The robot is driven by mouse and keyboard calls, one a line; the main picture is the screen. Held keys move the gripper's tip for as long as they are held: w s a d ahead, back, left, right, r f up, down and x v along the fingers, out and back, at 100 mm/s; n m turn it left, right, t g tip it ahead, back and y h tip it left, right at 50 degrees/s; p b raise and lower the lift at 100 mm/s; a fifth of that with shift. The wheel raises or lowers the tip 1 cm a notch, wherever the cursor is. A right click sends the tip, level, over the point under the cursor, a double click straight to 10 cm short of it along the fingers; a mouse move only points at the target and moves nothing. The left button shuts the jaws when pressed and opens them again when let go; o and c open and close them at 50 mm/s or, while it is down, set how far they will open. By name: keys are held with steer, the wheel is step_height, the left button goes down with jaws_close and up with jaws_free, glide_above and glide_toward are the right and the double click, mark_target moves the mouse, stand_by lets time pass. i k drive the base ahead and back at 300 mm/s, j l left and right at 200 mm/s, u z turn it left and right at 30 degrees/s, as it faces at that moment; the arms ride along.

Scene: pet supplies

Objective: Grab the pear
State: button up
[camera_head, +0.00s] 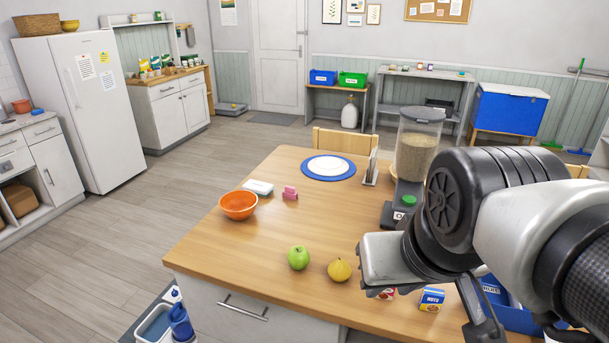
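The pear (339,270) is yellow and rounded, with a short stem. It lies on the wooden table (240,265) near its front edge. A green apple (298,258) sits just to its left, a small gap apart. My arm reaches in from the right, and its grey and black links are to the right of the pear. A black part of my gripper (484,318) shows low at the right, partly cut off by the bottom edge. Its fingertips are not clearly visible. Nothing touches the pear.
An orange bowl (239,205), a pink item (290,193) and a white plate on a blue mat (328,177) stand farther back. A grain dispenser (415,150) is behind my arm. A small blue box (431,299) is right of the pear. The table's left-front area is clear.

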mark_target(340, 270)
steer(key=i+j+z, duration=0.15)
steer(key=j, duration=0.25)
steer(key=j+z, duration=0.15)
steer(key=j, duration=0.25)
steer(key=i+j+z, duration=0.1)
steer(key=j, duration=0.3)
steer(key=l+u, duration=0.15)
